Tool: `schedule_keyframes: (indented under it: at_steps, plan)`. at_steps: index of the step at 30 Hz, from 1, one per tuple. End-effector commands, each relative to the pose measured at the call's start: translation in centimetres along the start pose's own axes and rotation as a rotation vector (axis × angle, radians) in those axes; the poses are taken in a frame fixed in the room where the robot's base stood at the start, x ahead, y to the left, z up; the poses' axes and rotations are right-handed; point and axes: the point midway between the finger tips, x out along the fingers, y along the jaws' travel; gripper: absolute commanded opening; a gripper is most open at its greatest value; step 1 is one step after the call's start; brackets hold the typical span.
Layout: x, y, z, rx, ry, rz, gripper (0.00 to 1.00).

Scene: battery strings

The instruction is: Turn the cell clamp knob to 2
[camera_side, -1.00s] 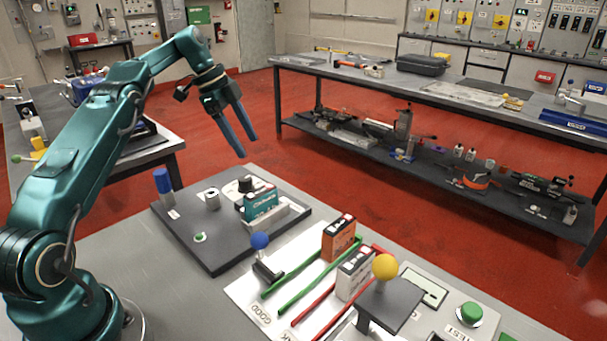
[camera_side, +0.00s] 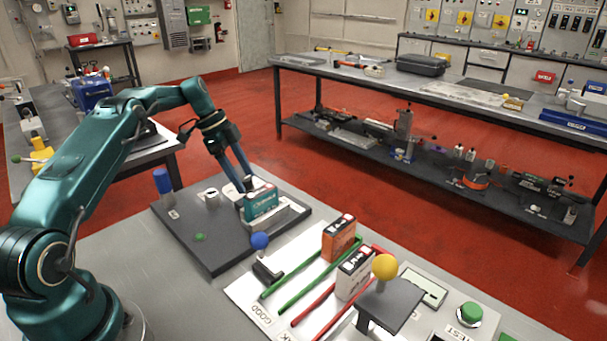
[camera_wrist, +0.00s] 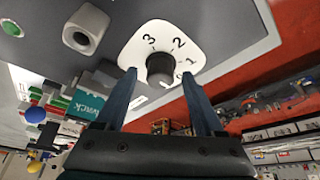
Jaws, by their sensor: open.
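The cell clamp knob (camera_wrist: 160,67) is a black round knob on a white dial plate (camera_wrist: 145,45) marked 3, 2, 1 and 0. I cannot tell which number it points to. My gripper (camera_wrist: 158,73) is open, with one blue finger on each side of the knob. The teal cell (camera_side: 262,204) sits in a grey clamp beside the knob.
A blue-ball lever (camera_side: 260,241), an orange cell (camera_side: 339,238), a white cell (camera_side: 355,270) and a yellow ball (camera_side: 385,267) are in front.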

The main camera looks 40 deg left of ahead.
Motion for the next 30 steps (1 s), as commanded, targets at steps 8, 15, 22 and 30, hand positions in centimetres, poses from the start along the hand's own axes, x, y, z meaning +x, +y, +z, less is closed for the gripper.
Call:
schedule_keyframes:
  at_steps: [8, 15, 22, 30]
  plan:
    - [0.09, 0.02, 0.00, 0.000, 0.000, 0.001, 0.59]
    - [0.07, 0.04, 0.00, 0.000, 0.000, 0.002, 0.00]
    - [0.03, 0.09, -0.02, -0.017, 0.000, -0.004, 0.00]
    - [0.00, 0.22, -0.03, -0.108, 0.000, -0.039, 0.00]
